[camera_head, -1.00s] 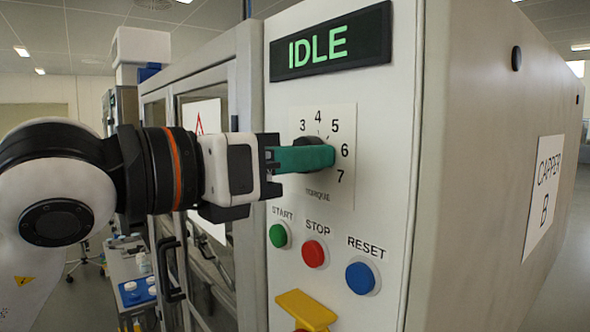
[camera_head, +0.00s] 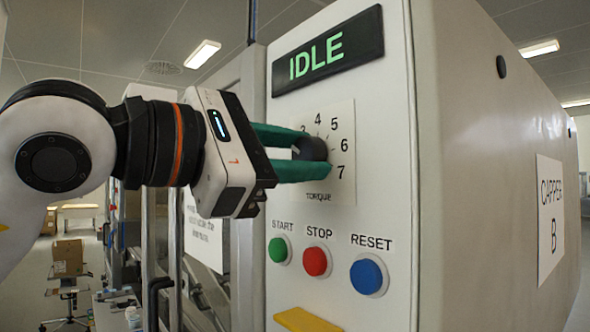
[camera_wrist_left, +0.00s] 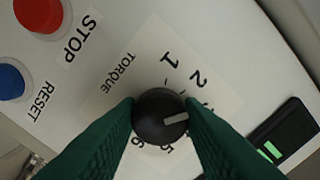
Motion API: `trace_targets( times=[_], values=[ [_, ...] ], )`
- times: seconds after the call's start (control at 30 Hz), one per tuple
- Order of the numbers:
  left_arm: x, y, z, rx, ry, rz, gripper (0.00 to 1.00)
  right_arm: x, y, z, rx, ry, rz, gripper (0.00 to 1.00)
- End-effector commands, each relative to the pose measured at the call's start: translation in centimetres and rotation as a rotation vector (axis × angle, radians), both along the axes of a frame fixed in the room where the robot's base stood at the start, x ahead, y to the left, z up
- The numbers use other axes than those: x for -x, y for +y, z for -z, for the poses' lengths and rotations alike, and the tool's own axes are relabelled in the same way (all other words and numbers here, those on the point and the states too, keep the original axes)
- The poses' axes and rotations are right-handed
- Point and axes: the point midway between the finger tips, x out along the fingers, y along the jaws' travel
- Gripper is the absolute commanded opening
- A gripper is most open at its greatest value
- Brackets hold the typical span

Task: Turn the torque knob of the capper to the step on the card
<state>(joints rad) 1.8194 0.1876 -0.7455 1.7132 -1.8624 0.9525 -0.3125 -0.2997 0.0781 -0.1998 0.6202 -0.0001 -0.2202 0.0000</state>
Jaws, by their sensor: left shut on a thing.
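The black torque knob (camera_head: 313,150) sits on a white dial plate (camera_head: 340,115) on the front of capper B (camera_head: 400,210). My left gripper (camera_head: 308,153) has its green fingers shut on the knob, one above and one below it in the head view. In the wrist view the knob (camera_wrist_left: 158,122) lies between the two fingertips (camera_wrist_left: 160,108). Its white mark points right, toward one finger, between the 2 and the 5; the numeral there is hidden. The display (camera_head: 328,52) reads IDLE. I cannot make out a card with a step. My right gripper is out of view.
Below the dial are the green START (camera_head: 280,250), red STOP (camera_head: 317,261) and blue RESET (camera_head: 368,275) buttons. A yellow part (camera_head: 306,320) sticks out beneath them. Left of the panel is a glazed door with a notice (camera_head: 204,240), partly behind my arm.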

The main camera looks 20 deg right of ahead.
Motion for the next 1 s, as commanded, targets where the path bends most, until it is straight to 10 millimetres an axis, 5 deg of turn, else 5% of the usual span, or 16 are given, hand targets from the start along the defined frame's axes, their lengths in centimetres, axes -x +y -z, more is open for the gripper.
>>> trace_targets(
  times=[1.0],
  values=[
    [-0.05,0.02,-0.10,-0.332,-0.905,0.000,0.11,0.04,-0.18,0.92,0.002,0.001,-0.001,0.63]
  ],
)
